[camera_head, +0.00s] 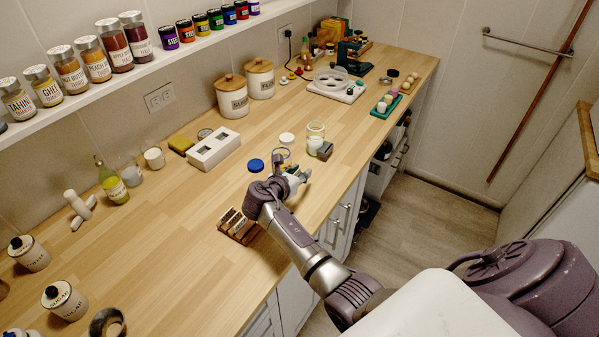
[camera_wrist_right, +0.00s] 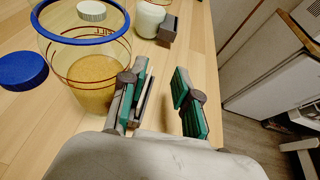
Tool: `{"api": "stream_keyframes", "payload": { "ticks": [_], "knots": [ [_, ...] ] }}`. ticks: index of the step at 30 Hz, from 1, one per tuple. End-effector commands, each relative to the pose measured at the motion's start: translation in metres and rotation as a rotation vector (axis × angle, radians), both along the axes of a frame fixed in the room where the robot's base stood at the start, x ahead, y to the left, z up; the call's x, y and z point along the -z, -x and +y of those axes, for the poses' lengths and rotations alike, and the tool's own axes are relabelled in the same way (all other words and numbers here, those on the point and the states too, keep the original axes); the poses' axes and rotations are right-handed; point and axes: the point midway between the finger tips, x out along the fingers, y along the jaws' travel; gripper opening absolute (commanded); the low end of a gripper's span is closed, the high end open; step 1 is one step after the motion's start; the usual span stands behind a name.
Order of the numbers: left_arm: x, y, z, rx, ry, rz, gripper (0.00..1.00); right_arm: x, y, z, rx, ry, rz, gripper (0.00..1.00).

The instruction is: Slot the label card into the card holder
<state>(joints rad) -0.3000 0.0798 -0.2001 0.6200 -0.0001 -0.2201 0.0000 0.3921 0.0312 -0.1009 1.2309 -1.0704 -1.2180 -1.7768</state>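My right gripper (camera_head: 297,179) is low over the counter near its front edge. In the right wrist view its green-padded fingers (camera_wrist_right: 160,92) are apart, with a gap between them. A thin, dark-edged flat piece (camera_wrist_right: 146,98) shows beside the left finger; I cannot tell whether it is the label card or a holder. A clear jar with a blue rim (camera_wrist_right: 82,60) stands just left of the fingers. I cannot make out the card holder for sure; a small wooden slotted rack (camera_head: 238,226) sits left of my gripper. My left gripper is not in view.
A blue lid (camera_head: 256,165) lies beside the jar. A dark grey block (camera_head: 325,150) and a pale jar (camera_head: 316,130) stand behind my gripper. A white box with openings (camera_head: 214,148) is further back. The counter left of the lid is mostly clear.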

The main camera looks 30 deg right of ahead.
Motion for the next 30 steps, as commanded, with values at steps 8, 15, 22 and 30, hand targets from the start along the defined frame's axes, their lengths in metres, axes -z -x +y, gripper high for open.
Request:
{"api": "stream_keyframes", "payload": {
  "ticks": [8, 15, 22, 30],
  "knots": [
    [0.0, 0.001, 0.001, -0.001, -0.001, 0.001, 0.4, 0.0, 0.0, 0.001, -0.001, -0.001, -0.001, 0.35],
    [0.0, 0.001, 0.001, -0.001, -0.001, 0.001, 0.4, -0.01, 0.012, 0.024, -0.002, -0.003, -0.001, 0.35],
    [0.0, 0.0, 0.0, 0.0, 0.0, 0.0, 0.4, -0.029, 0.033, 0.065, -0.003, -0.003, -0.002, 0.35],
    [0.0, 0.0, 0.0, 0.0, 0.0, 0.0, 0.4, -0.043, 0.05, 0.094, -0.001, 0.0, 0.0, 0.35]
  ]
}}
